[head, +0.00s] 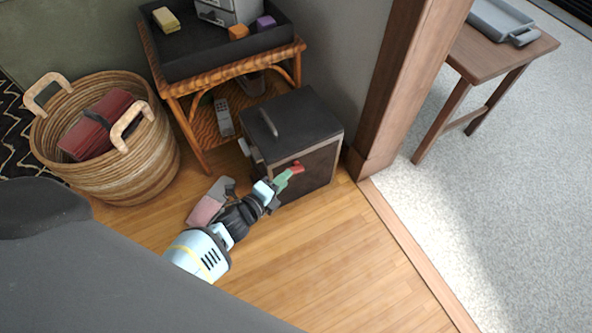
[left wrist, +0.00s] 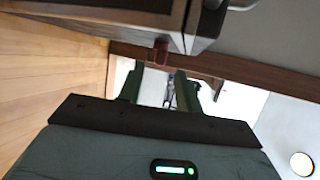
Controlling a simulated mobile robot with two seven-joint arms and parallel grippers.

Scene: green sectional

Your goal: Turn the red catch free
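The red catch (head: 298,168) sits on the front of a dark box (head: 318,167) with a brown front panel, standing on the floor. My left gripper (head: 287,178), with green fingers, points at the catch, its tips right beside it. In the left wrist view the fingers (left wrist: 159,70) stand apart, with the red catch (left wrist: 161,48) in line with the gap at their tips. I cannot tell whether they touch it. The box's edge (left wrist: 182,25) shows above. My right gripper is in neither view.
A wicker side table (head: 180,90) with a black tray stands behind the box, a woven basket (head: 145,170) to the left. A pinkish object (head: 208,203) lies on the floor beside my left arm. A wooden post (head: 392,95) rises at the box's right. Floor in front is clear.

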